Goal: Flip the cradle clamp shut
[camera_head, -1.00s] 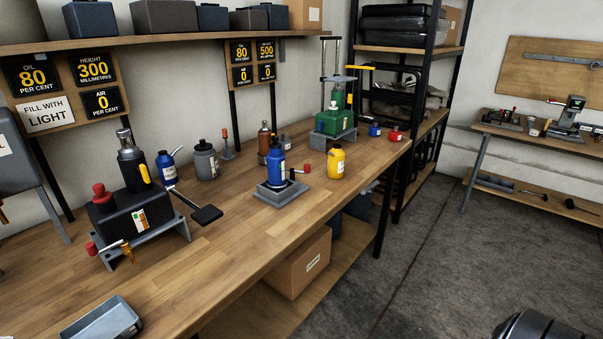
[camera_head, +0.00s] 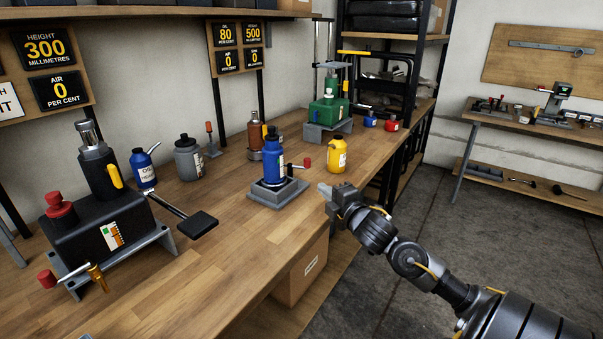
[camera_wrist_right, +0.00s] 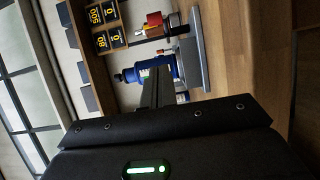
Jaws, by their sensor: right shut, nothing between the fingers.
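A blue bottle jack (camera_head: 274,166) stands upright in a grey cradle (camera_head: 278,196) near the front edge of the wooden bench. The clamp's lever with a red knob (camera_head: 306,163) sticks out to the right of the jack, above the cradle. My right gripper (camera_head: 325,188) is shut and empty, to the right of the cradle and apart from it at the bench's front edge. In the right wrist view, turned on its side, the fingers (camera_wrist_right: 157,88) point toward the blue jack (camera_wrist_right: 135,75) and partly hide it; the cradle (camera_wrist_right: 192,55) shows beyond. My left gripper is out of view.
A yellow bottle (camera_head: 337,155) stands behind my right gripper. A green jack (camera_head: 328,112) and a brown jack (camera_head: 256,136) are farther back. A black pump (camera_head: 95,235) with a pedal (camera_head: 188,233) fills the left. Bare bench lies in front of the cradle.

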